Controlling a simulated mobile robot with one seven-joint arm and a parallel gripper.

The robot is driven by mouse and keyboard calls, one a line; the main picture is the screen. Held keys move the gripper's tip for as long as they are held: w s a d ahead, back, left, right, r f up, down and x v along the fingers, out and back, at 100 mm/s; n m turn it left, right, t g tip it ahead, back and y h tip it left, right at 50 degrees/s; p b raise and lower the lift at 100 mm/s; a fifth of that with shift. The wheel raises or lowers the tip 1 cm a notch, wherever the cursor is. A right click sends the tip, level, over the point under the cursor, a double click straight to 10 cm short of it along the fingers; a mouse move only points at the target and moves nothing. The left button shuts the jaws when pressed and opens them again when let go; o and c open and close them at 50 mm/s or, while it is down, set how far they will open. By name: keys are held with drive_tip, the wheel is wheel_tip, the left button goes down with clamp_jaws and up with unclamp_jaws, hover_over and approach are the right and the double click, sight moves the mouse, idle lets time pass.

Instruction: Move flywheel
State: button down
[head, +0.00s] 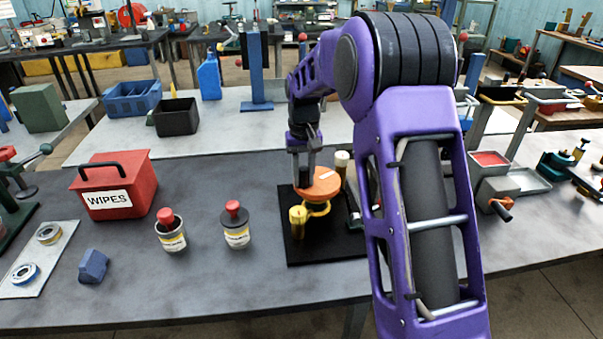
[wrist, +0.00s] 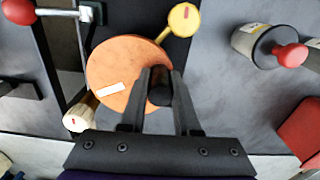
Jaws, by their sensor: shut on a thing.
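The flywheel looks to be the orange disc (head: 323,182) with a short white mark, on a yellow mount above a black base plate (head: 340,248). It also shows in the wrist view (wrist: 118,65). My gripper (head: 302,183) comes down from above at the disc's left edge in the head view. In the wrist view my gripper (wrist: 161,78) has its fingers close on either side of a dark round peg (wrist: 160,92) at the disc's rim. How the peg joins the disc is hidden.
A yellow post (head: 298,217) and a cream-topped post (head: 342,161) stand beside the disc. Two grey canisters with red caps (head: 171,236) (head: 236,230) and a red wipes box (head: 115,185) are to the left. Bare table lies between the canisters and the base plate.

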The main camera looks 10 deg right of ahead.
sight(320, 191)
drive_tip(key=n, duration=0.2)
drive_tip(key=s+d+n, duration=0.1)
drive_tip(key=shift+s+n, duration=0.1)
drive_tip(key=shift+n, duration=0.3)
drive_tip(key=n, duration=0.2)
drive_tip(key=shift+s+d+n, duration=0.3)
drive_tip(key=shift+d+n, duration=0.1)
drive_tip(key=shift+s+d+n, duration=0.1)
drive_tip(key=shift+d+n, duration=0.25)
drive_tip(key=shift+n, duration=0.6)
drive_tip(key=shift+s+d+n, duration=0.1)
drive_tip(key=shift+d+n, duration=0.25)
drive_tip(key=shift+n, duration=0.55)
drive_tip(key=shift+s+d+n, duration=0.1)
drive_tip(key=shift+d+n, duration=0.25)
drive_tip(key=shift+n, duration=0.6)
drive_tip(key=c, duration=0.6)
unclamp_jaws()
drive_tip(key=shift+c, duration=0.2)
drive_tip(key=shift+r, duration=0.1)
wheel_tip(320, 191, up, 17)
drive_tip(key=shift+r, duration=0.15)
